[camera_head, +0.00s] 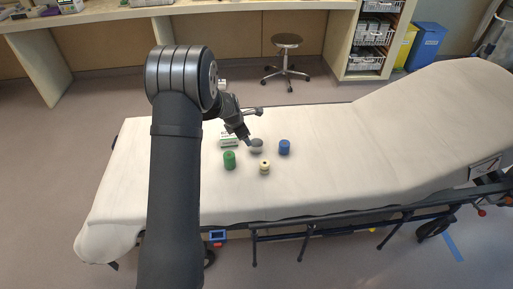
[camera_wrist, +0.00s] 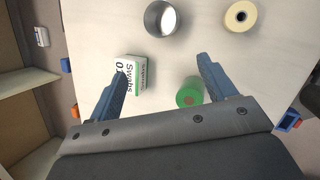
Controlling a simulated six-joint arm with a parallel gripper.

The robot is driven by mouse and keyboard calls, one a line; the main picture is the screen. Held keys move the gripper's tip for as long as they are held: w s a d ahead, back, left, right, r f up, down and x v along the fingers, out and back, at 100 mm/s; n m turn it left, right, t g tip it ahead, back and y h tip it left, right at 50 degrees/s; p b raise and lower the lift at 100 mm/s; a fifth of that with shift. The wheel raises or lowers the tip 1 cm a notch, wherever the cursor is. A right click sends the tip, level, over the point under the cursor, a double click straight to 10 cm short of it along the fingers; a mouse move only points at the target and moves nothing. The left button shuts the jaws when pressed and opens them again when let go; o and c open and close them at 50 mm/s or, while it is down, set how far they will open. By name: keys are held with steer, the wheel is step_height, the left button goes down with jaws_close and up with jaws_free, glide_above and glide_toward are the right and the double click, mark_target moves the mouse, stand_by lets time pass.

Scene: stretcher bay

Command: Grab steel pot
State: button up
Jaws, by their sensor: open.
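The steel pot (camera_head: 257,147) is a small grey metal cylinder standing on the white stretcher sheet, among several small items. In the wrist view the pot (camera_wrist: 151,20) stands upright at the top centre, with its round rim toward the camera. My gripper (camera_wrist: 162,68) is open, its two blue-grey fingers spread wide and nothing held between them. The pot lies beyond the fingertips, roughly in line with the gap. In the head view my gripper (camera_head: 254,126) is just behind the pot, and a fingertip overlaps or nearly meets the pot's outline; I cannot tell whether they touch.
A green cylinder (camera_head: 229,160) and a swabs box (camera_head: 229,141) stand left of the pot. In the wrist view the green cylinder (camera_wrist: 190,92) is near the right finger and the box (camera_wrist: 138,78) by the left. A cream roll (camera_head: 265,168) and blue cylinder (camera_head: 284,147) are near.

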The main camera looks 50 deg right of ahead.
step_height(320, 180, up, 4)
steer(key=d+n+g, duration=0.2)
steer(key=n, duration=0.1)
glide_toward(256, 143)
steer(key=shift+s+d+f, duration=0.2)
steer(key=shift+s+f, duration=0.3)
steer(key=shift+s+d+f, duration=0.2)
steer(key=shift+s+f, duration=0.25)
steer(key=shift+f, duration=0.05)
steer(key=shift+a+x, duration=0.1)
steer(key=shift+x, duration=1.15)
steer(key=shift+a+x, duration=0.15)
steer(key=shift+x, duration=1.1)
steer(key=shift+s, duration=0.1)
steer(key=c, duration=1.1)
steer(key=shift+o, duration=0.2)
